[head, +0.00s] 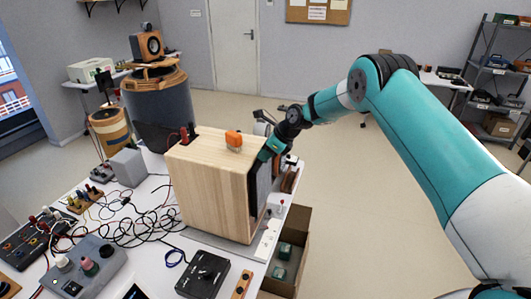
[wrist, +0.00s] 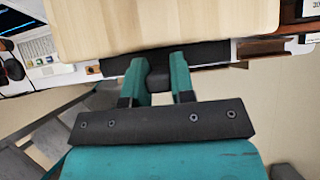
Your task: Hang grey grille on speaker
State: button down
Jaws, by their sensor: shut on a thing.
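The speaker (head: 208,190) is a pale wooden box standing on the bench. Its top also fills the upper part of the wrist view (wrist: 165,22). The dark grey grille (head: 261,192) is upright along the speaker's right face in the head view, seen almost edge-on. In the wrist view the grille (wrist: 208,54) shows as a dark strip along the speaker's edge. I cannot tell whether it touches the face all along. My gripper (wrist: 160,72) is shut on a dark part of the grille between its teal fingers. In the head view my gripper (head: 266,152) is at the grille's upper edge.
An orange object (head: 233,140) sits on the speaker's top. Cables, a black box (head: 203,274) and a grey control box (head: 83,267) crowd the bench to the left and front. An open cardboard box (head: 291,249) is below the bench's right edge. Open floor lies to the right.

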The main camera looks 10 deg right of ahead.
jog(key=shift+f, duration=0.4)
dwell(0.5)
jog(key=c, duration=0.9)
grip_release()
jog(key=b+v, duration=0.6)
jog(key=v, duration=1.1)
jog(key=s+a+r+n+g+b, duration=0.1)
jog(key=s+a+n+b, duration=0.2)
jog(key=s+a+n, duration=0.45)
jog(key=s+a+n+g+b, duration=0.15)
jog(key=s+a+n, duration=0.25)
jog(key=s+n, duration=0.7)
jog(key=s+f+n+b, duration=0.1)
jog(key=s+f+n, duration=0.1)
jog(key=s+n, duration=0.2)
jog(key=s+f+n+g+h+b, duration=0.1)
jog(key=s+n, duration=0.4)
jog(key=s, duration=0.6)
jog(key=s+f+n+b, duration=0.1)
jog(key=s+f+n, duration=0.1)
jog(key=s+n, duration=0.2)
jog(key=shift+s+a+f+n+g+h+b, duration=0.1)
jog(key=shift+s+f+n+g+h+b, duration=0.1)
jog(key=shift+s, duration=0.75)
jog(key=shift+s+a+f+n+g+h+b, duration=0.1)
jog(key=shift+s+f+h+b, duration=0.1)
jog(key=shift+s, duration=0.7)
